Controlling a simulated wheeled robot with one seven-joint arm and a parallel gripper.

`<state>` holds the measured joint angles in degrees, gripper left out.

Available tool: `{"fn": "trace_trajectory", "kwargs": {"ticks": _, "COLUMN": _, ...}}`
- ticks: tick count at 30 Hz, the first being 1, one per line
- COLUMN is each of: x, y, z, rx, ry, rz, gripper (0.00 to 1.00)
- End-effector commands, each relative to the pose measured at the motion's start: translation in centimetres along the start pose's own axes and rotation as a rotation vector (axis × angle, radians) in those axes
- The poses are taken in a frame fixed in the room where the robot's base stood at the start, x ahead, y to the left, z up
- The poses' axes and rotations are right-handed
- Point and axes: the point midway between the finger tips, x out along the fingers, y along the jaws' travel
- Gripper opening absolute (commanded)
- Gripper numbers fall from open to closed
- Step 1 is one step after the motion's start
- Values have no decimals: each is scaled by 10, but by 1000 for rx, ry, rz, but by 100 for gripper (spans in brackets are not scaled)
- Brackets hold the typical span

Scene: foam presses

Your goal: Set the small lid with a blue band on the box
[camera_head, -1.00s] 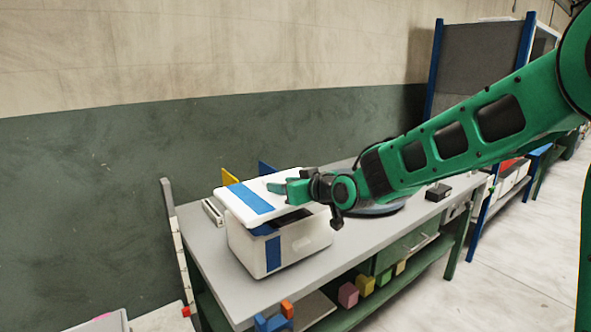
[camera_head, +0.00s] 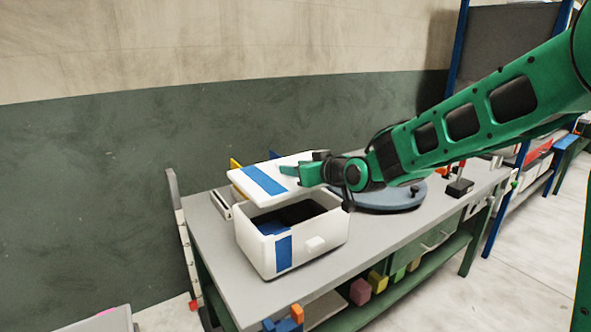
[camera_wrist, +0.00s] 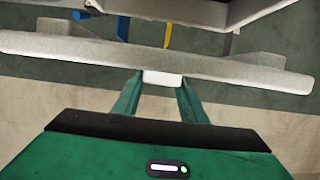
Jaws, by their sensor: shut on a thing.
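My gripper (camera_head: 305,172) is shut on the white lid with a blue band (camera_head: 282,180), at the small raised handle on its top. The lid hangs above the back part of the white box (camera_head: 252,247) and looks a little tilted. The box stands on the bench with its open front part and dark inside showing; a blue stripe runs down its front. In the wrist view the fingers (camera_wrist: 161,88) close on the handle, and the lid (camera_wrist: 245,70) spans the picture edge-on. Whether the lid's rear edge touches the box is hidden.
The box stands on a grey bench (camera_head: 222,278). A round blue-grey disc (camera_head: 400,199) lies right of it, with a small black block (camera_head: 460,188) beyond. Yellow and blue upright pieces stand behind the lid. Coloured blocks (camera_head: 360,291) lie on the lower shelf.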

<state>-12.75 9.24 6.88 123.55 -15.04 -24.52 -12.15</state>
Motion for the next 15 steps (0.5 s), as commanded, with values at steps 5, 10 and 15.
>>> {"fn": "trace_trajectory", "kwargs": {"ticks": 5, "x": -5, "y": 1, "z": 1, "rx": 1, "ry": 2, "rz": 5, "gripper": 17}}
{"fn": "trace_trajectory", "kwargs": {"ticks": 10, "x": 0, "y": 1, "z": 11, "rx": 1, "ry": 0, "rz": 4, "gripper": 17}}
{"fn": "trace_trajectory", "kwargs": {"ticks": 15, "x": 4, "y": 0, "z": 23, "rx": 1, "ry": 0, "rz": 2, "gripper": 17}}
